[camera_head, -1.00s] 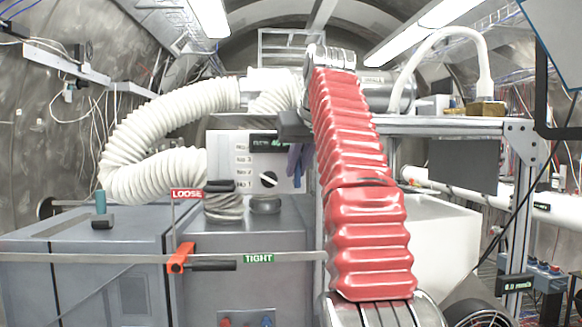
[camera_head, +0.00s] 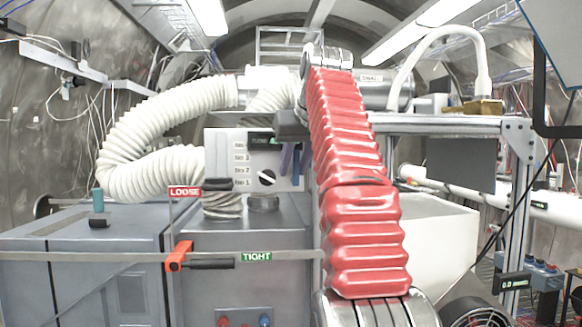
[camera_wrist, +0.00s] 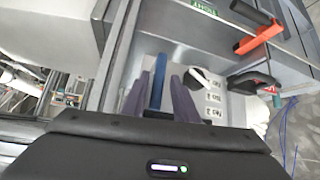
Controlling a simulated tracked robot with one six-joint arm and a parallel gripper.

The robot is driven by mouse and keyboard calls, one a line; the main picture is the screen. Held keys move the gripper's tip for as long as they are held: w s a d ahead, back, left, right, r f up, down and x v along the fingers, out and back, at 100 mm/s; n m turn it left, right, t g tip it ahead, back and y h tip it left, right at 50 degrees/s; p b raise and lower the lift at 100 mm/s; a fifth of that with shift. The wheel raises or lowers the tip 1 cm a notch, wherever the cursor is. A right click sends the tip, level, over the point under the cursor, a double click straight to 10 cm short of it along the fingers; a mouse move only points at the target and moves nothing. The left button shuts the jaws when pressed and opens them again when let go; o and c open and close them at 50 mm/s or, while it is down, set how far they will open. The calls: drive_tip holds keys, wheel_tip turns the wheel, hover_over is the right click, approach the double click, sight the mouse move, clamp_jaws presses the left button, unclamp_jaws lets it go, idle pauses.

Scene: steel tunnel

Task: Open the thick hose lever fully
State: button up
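An orange lever with a black grip (camera_head: 180,256) lies nearly level on the front of the grey cabinet, its grip pointing right to the green TIGHT sign (camera_head: 256,257). The red LOOSE sign (camera_head: 185,191) stands above it. In the wrist view the orange lever (camera_wrist: 262,37) shows at the upper right, apart from my gripper (camera_wrist: 160,77). My gripper's purple fingers are apart. A blue bar (camera_wrist: 158,88) shows between them; I cannot tell whether it is part of the gripper. In the head view my red arm partly hides the fingers, beside the dial panel.
A thick white corrugated hose (camera_head: 135,140) loops down to the cabinet (camera_head: 250,285) behind the LOOSE sign. A white panel (camera_head: 220,158) with a black dial stands above the cabinet. A teal-topped knob (camera_head: 98,203) is at left. A metal-framed bench (camera_head: 440,124) stands at right.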

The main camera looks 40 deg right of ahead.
sight(296, 163)
drive_tip(key=shift+r, duration=0.1)
drive_tip(key=shift+s, duration=0.1)
drive_tip(key=shift+v, duration=1.65)
drive_tip(key=s+a, duration=0.3)
drive_tip(key=s, duration=0.8)
drive_tip(key=shift+a+f, duration=0.25)
drive_tip(key=shift+a, duration=0.15)
